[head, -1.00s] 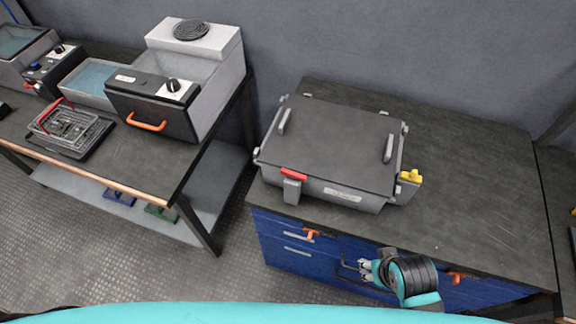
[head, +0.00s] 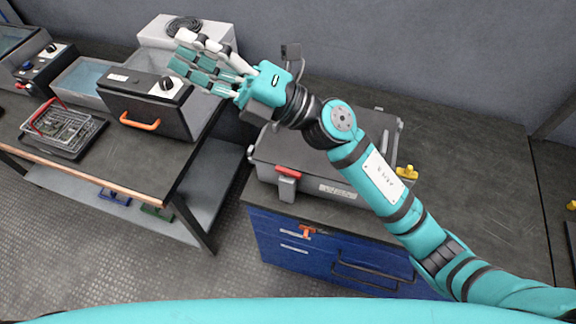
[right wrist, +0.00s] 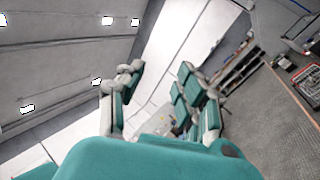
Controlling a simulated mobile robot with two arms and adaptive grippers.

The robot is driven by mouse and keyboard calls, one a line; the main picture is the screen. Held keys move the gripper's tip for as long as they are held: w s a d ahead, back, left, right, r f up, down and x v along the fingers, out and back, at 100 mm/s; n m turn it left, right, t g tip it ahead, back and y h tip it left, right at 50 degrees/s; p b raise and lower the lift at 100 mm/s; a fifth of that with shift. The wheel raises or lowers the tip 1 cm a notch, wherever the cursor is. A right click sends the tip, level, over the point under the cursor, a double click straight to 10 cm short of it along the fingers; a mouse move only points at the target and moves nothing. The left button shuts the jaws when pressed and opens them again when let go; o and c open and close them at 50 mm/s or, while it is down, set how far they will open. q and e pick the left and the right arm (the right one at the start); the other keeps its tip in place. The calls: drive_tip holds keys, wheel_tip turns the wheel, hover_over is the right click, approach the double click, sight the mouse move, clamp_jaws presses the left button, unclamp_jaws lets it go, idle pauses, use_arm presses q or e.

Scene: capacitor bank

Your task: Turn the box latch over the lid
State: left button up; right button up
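The grey box (head: 330,190) with a dark lid (head: 275,147) sits on the dark top of a blue cabinet. The lid lies flat on the box, partly hidden behind my right arm. A red-topped latch (head: 287,171) is at the front left of the box. A yellow piece (head: 407,172) is at its right side; I cannot tell whether it is a latch. My right gripper (head: 197,62) is open and empty, raised in the air left of the box, fingers pointing left. Its spread fingers also show in the right wrist view (right wrist: 158,95). My left gripper is out of view.
A workbench (head: 165,160) on the left holds a bath unit with an orange handle (head: 140,122) and a wire basket (head: 62,128). A gap separates it from the blue cabinet (head: 320,258). The cabinet top right of the box is clear.

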drive_tip(key=s+a+f+n+g+h, duration=0.3)
drive_tip(key=s+a+n+g, duration=0.1)
drive_tip(key=n+g, duration=0.2)
drive_tip(key=n+t+h, duration=0.2)
drive_tip(key=n+h, duration=0.5)
drive_tip(key=h, duration=1.4)
hover_over(288, 170)
wheel_tip(288, 170, down, 16)
wheel_tip(288, 170, down, 17)
drive_tip(key=p, duration=0.4)
drive_tip(key=shift+r, duration=0.2)
drive_tip(key=shift+c, duration=0.3)
clamp_jaws()
